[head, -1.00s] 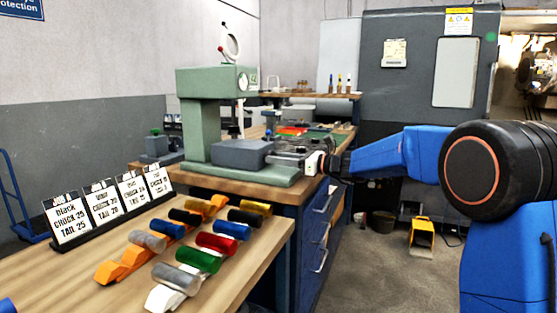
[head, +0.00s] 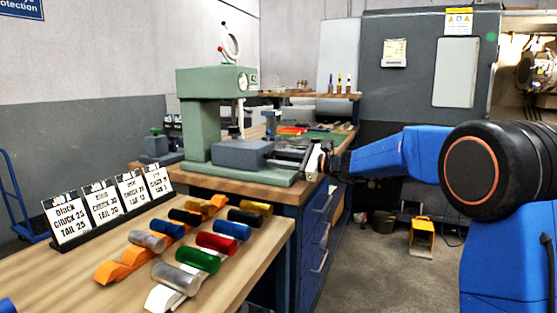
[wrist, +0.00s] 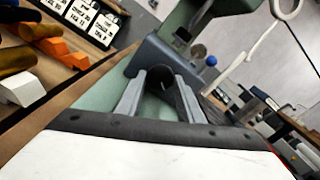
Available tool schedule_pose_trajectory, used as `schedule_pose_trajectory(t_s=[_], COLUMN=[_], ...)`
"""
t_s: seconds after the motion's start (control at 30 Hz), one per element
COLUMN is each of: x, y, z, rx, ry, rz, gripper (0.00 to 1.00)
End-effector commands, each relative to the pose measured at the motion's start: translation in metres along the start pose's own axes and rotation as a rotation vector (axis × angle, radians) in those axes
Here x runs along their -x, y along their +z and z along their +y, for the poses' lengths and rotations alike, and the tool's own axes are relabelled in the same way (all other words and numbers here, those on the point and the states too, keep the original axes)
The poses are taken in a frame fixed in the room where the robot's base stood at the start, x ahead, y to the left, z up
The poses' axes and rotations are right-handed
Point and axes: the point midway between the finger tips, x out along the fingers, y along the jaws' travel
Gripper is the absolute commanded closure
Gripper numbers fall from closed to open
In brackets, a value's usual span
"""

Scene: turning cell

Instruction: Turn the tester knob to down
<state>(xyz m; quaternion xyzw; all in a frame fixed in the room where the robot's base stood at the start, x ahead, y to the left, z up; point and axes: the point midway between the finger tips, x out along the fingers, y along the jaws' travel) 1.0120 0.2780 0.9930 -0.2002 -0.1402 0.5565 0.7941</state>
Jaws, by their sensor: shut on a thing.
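The tester is a green machine (head: 197,125) with a grey block (head: 240,153) on its base, standing on the workbench. In the wrist view, the dark round knob (wrist: 159,75) is on the face of the grey block (wrist: 143,58). My gripper (wrist: 160,92) is shut on the knob, one finger on each side. In the head view, my gripper (head: 280,154) reaches in from the right to the block's right end. The knob is hidden there by the fingers, and I cannot read its position marks.
A wooden table (head: 75,268) in front holds several coloured cylinders on orange and white holders. A row of label cards (head: 105,205) stands behind them. A yellow bin (head: 421,238) is on the floor right of the blue drawers (head: 314,235). Open floor lies right of the bench.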

Motion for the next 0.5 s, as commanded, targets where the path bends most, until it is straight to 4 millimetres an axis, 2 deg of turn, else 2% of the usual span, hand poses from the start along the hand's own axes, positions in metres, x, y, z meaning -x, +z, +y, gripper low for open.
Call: schedule_pose_trajectory(t_s=[0.5], x=[0.0001], y=[0.0001], z=[-0.0009], rx=[0.488], ry=[0.000], rz=[0.000], gripper=[0.89])
